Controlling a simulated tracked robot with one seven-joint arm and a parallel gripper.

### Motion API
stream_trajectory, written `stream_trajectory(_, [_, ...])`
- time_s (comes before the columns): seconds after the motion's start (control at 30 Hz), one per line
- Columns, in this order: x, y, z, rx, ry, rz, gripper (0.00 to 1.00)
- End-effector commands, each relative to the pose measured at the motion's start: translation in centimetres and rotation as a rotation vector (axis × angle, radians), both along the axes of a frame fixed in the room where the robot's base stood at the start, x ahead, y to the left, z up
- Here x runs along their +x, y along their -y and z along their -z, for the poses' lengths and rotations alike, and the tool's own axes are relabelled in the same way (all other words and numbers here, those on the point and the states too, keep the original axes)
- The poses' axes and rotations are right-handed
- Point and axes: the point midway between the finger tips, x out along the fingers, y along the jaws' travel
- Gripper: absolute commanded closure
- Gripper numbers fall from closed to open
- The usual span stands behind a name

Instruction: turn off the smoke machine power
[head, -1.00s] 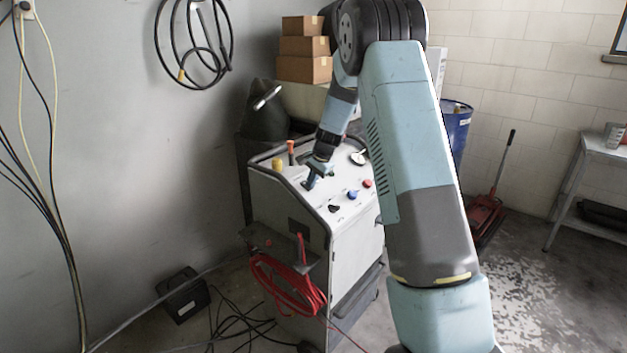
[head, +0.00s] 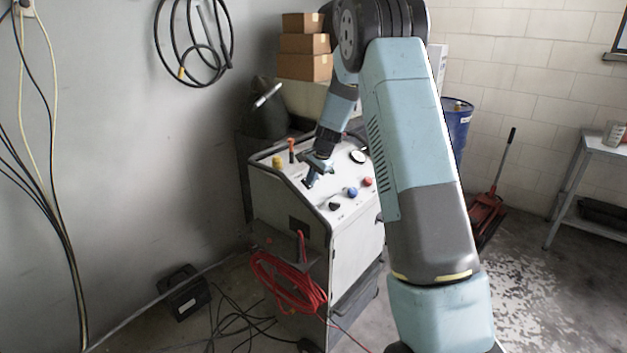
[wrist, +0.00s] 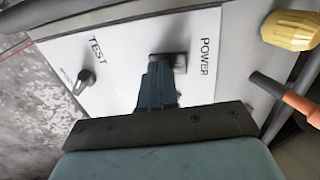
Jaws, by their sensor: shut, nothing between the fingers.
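The smoke machine (head: 345,245) is a white and grey cart with a sloped white control panel. In the wrist view the panel (wrist: 120,80) carries the labels POWER and TEST. A dark grey switch or knob (wrist: 180,62) sits beside the POWER label, just past my fingertips. My gripper (wrist: 158,66) is shut with nothing held, its tips at or very near that switch; I cannot tell whether they touch. The switch's own position is partly hidden by the fingers. In the head view my gripper (head: 308,186) is low over the panel's left part.
A small black knob (wrist: 84,82) sits by TEST. A yellow cap (wrist: 290,30) and an orange-tipped handle (wrist: 300,105) stand near POWER. Blue (head: 352,192) and red (head: 367,181) knobs are on the panel's right. A red hose (head: 290,285) hangs on the cart's side.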

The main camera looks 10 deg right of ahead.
Motion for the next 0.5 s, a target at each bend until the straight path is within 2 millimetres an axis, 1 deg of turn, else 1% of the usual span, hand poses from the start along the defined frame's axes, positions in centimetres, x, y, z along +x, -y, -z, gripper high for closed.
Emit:
stream_trajectory(0.37, [0.1, 0.2, -0.6, -0.001, 0.006, 0.002, 1.0])
stream_trajectory(0.5, [-0.2, 0.6, -1.5, -0.002, 0.007, 0.002, 1.0])
